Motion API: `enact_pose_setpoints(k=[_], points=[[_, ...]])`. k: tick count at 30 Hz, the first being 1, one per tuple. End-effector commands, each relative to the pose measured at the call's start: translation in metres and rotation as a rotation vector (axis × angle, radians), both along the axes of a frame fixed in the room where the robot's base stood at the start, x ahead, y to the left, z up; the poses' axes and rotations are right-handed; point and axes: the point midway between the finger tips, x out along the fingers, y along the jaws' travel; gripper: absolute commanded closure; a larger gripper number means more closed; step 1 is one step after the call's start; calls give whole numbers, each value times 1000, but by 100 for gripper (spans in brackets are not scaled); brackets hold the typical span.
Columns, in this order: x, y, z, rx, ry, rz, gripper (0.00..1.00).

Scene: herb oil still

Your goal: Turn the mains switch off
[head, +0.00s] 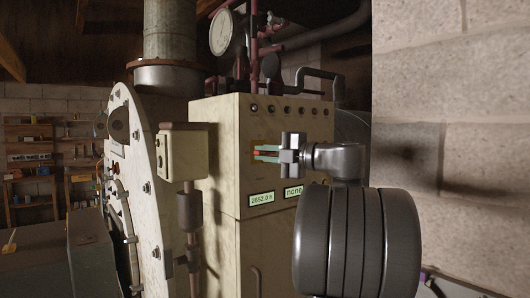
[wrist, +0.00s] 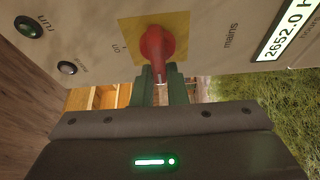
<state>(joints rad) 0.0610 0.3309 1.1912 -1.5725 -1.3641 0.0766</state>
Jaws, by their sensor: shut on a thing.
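The mains switch is a red knob (wrist: 155,44) on a yellow plate in the wrist view, with the word "mains" on the panel to its right. A short mark that looks like "on" is by the plate's left edge. The knob's narrow handle points down in that view, between the green fingers of my gripper (wrist: 161,86), which are shut on it. In the head view my gripper (head: 266,153) reaches from the right to the front of the cream cabinet (head: 222,140). The fingers hide most of the switch there.
A display reading 2652.0 h (head: 261,198) and one reading "none" (head: 293,191) are below the gripper. A row of small round lamps or buttons (head: 287,111) runs above. A small box on a pipe (head: 183,152) stands left. A block wall (head: 455,90) is at the right.

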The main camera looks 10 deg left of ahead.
Motion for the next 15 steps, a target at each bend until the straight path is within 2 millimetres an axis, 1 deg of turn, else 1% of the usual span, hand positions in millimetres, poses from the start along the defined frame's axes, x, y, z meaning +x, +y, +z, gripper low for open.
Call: enact_pose_setpoints(k=[1, 15], points=[[4, -2, -2, -11, -9, -11, 100], [3, -2, 0, -49, -66, -11, 100]])
